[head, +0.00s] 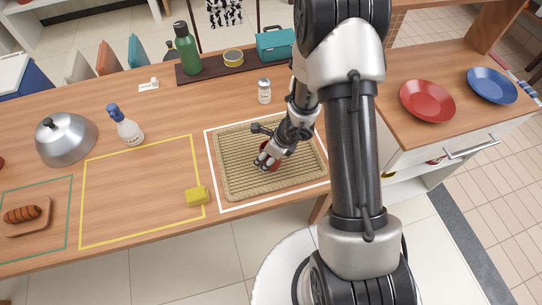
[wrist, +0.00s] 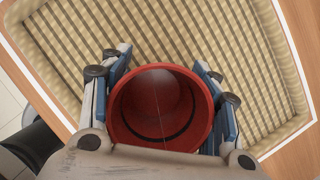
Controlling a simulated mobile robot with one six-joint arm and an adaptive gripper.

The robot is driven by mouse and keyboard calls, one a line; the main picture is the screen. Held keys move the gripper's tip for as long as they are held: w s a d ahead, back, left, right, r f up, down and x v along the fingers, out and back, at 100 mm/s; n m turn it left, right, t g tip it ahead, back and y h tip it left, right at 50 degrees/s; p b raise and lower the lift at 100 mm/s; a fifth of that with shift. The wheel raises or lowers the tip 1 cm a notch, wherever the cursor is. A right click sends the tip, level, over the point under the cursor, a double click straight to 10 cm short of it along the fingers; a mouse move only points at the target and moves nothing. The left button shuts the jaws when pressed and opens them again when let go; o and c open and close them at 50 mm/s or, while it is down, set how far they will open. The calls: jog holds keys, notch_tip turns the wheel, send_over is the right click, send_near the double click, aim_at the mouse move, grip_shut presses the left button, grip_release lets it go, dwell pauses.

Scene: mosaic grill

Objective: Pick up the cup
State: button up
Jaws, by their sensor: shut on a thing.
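The cup is red and round. In the wrist view the cup (wrist: 160,105) sits between the two fingers, its open mouth facing the camera. My gripper (wrist: 160,110) is shut on it, with a blue-edged finger pad on each side. In the head view my gripper (head: 266,158) is over the woven tray (head: 232,185), and only a little of the red cup (head: 275,166) shows, the rest hidden by the gripper. I cannot tell whether the cup touches the tray.
A yellow sponge (head: 197,196) lies left of the tray. A salt shaker (head: 264,91) stands behind it. Red (head: 427,101) and blue (head: 492,86) plates lie on the right counter. The yellow-outlined area is mostly clear.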

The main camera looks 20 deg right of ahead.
jog(key=shift+c, duration=1)
jog(key=shift+r, duration=0.15)
notch_tip(320, 180, up, 20)
jog(key=p, duration=1.2)
jog(key=shift+p, duration=0.3)
